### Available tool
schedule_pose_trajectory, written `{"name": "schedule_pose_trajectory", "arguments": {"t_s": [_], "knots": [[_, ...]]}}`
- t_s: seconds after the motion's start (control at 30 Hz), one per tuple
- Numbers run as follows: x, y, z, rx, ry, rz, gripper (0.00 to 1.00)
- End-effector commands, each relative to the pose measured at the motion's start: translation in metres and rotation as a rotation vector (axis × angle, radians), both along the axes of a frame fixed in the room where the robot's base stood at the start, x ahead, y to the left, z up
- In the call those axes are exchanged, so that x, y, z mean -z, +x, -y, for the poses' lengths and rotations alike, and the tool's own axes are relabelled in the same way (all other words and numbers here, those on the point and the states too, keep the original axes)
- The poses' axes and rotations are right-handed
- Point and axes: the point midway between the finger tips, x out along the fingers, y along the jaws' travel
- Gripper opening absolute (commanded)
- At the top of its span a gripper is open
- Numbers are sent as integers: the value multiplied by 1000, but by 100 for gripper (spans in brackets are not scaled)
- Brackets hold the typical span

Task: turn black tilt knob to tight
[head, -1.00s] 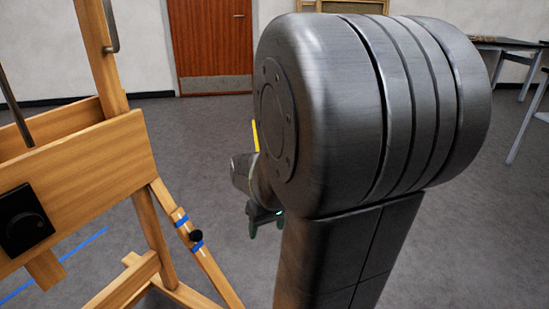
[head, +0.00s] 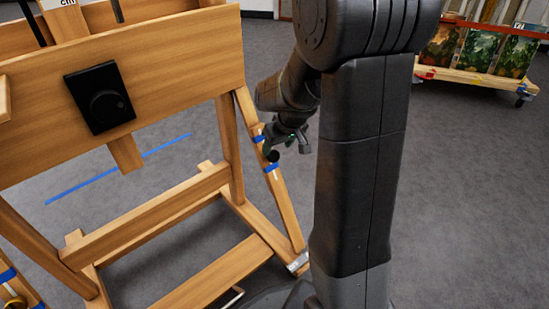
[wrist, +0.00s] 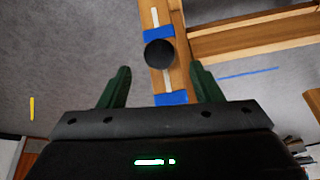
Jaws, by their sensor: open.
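The black tilt knob (head: 273,157) sits on a slanted wooden strut of the easel, between two bands of blue tape. In the wrist view the round knob (wrist: 159,53) lies just ahead of the fingertips, roughly centred between them. My gripper (wrist: 160,72) is open, its two green fingers spread on either side of the strut with nothing held. In the head view my gripper (head: 291,140) is close to the knob, a little above and right of it. I cannot tell the exact distance. No tight marking is readable.
The wooden easel (head: 190,80) fills the left, with a larger black dial (head: 105,104) on its board. Its base rails (head: 150,215) spread low over the grey floor. A cart with paintings (head: 480,70) stands far right. Blue tape (head: 118,168) lies on the floor.

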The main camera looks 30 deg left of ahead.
Motion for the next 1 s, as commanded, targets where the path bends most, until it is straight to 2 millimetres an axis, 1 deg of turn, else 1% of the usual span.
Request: {"name": "schedule_pose_trajectory", "arguments": {"t_s": [0.03,0.1,0.23,0.4,0.67,0.7,0.77,0.9,1.0], "knots": [[15,2,-4,0,-1,-2,59],[25,4,-8,0,0,0,59],[39,6,-14,0,-1,0,59],[46,8,-18,0,1,0,59],[46,8,-18,0,1,0,59],[46,8,-18,0,1,0,55],[46,8,-18,0,1,0,43],[46,8,-18,0,1,0,15],[46,8,-18,1,1,0,14]]}}
